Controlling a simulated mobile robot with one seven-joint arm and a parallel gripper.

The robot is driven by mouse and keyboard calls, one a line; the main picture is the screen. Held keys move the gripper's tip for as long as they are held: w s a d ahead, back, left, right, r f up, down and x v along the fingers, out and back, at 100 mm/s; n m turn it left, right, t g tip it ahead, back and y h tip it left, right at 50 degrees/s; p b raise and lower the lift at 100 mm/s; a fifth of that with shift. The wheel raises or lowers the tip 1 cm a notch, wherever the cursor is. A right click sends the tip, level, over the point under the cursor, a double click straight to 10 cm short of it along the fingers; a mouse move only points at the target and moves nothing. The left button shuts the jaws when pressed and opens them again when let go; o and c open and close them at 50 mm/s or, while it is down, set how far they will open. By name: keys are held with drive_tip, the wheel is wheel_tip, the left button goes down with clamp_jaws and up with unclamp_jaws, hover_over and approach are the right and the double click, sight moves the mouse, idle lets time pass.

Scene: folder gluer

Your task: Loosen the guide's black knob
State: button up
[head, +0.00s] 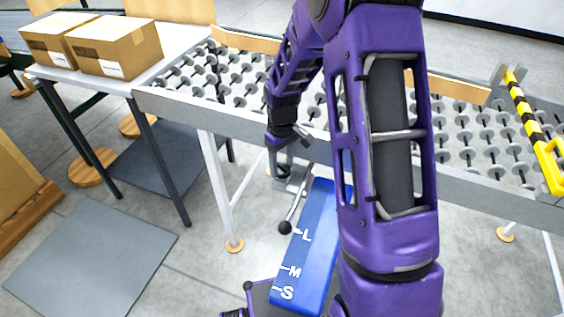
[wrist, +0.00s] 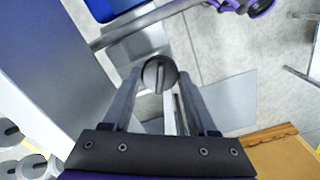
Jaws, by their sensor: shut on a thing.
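The round black knob (wrist: 158,72), with a pale slot across its face, sits between the fingertips in the wrist view. My gripper (wrist: 160,82) is shut on it, one finger on each side. In the head view, my wrist reaches down at the conveyor's near side, and the knob is hard to make out there. Below it, a grey rod ends in a black ball (head: 285,228), beside a blue panel (head: 318,235) marked L, M and S. The ball lies near the L mark.
A roller conveyor (head: 240,108) with a grey side rail runs across behind my gripper. A table (head: 130,83) at left holds two cardboard boxes (head: 115,46). A yellow-and-black striped bar (head: 527,112) stands at right. Floor at lower left holds a grey mat (head: 90,250).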

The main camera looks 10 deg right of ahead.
sight(282, 166)
drive_tip(key=n+p, duration=0.1)
drive_tip(key=n, duration=0.4)
idle(0.5)
drive_tip(key=o, duration=1.4)
drive_tip(key=shift+r, duration=0.1)
wheel_tip(282, 166, up, 17)
drive_tip(key=p, duration=0.2)
drive_tip(key=shift+r+p, duration=0.15)
drive_tip(key=shift+p, duration=0.15)
